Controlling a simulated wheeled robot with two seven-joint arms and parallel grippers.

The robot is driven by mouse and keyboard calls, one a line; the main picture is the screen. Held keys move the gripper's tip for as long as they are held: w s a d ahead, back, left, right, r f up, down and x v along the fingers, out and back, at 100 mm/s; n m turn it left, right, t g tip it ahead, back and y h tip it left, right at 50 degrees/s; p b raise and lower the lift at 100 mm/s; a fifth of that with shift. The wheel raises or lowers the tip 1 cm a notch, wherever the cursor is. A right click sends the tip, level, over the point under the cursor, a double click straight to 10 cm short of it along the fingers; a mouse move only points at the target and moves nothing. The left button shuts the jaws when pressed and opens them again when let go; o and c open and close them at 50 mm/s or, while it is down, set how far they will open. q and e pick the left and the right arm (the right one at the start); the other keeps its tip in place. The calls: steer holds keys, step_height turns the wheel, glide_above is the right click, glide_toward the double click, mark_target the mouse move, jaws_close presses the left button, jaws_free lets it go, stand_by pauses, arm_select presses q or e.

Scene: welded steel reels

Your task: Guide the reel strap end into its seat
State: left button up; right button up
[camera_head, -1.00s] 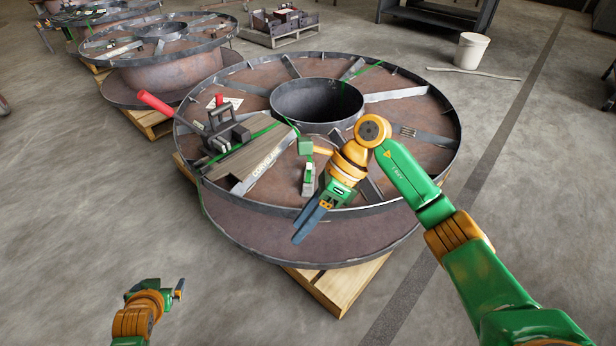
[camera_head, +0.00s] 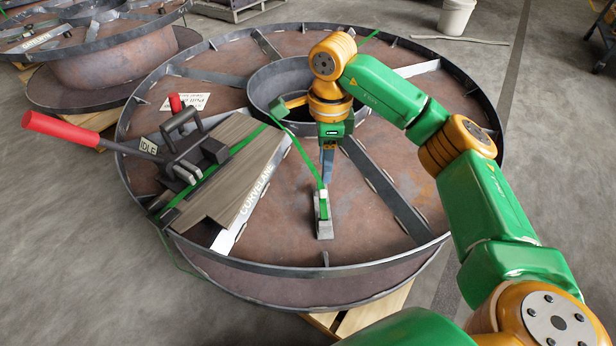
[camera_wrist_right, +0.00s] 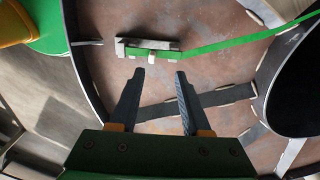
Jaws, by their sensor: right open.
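A green strap (camera_head: 302,160) runs over the reel (camera_head: 400,205) from the hub side to a small grey metal block (camera_head: 323,230) on the flange near the front rim. The strap end (camera_head: 322,203), with a small white piece, is at this block; I cannot tell whether it is seated. In the right wrist view the strap (camera_wrist_right: 225,42) reaches the block (camera_wrist_right: 170,45) ahead of the fingertips. My right gripper (camera_head: 327,178) points down just behind the block, open and empty, its jaws (camera_wrist_right: 160,73) apart from the strap. My left gripper is out of view.
The raised rim (camera_head: 300,271) and spokes surround the block. Another reel (camera_head: 110,60) stands at the back left.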

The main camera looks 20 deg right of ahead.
mark_target(324, 191)
steer(key=shift+f, duration=0.7)
steer(key=shift+s+f+b, duration=0.25)
steer(key=shift+b, duration=0.05)
steer(key=f, duration=0.1)
steer(key=f+b, duration=0.1)
steer(key=f, duration=0.2)
steer(key=shift+s+a+b, duration=0.35)
steer(key=shift+s+b, duration=0.05)
steer(key=shift+f, duration=0.4)
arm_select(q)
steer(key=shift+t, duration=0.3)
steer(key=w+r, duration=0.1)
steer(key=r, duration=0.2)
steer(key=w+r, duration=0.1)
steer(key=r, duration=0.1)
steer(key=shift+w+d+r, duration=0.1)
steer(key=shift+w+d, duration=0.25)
arm_select(e)
jaws_close()
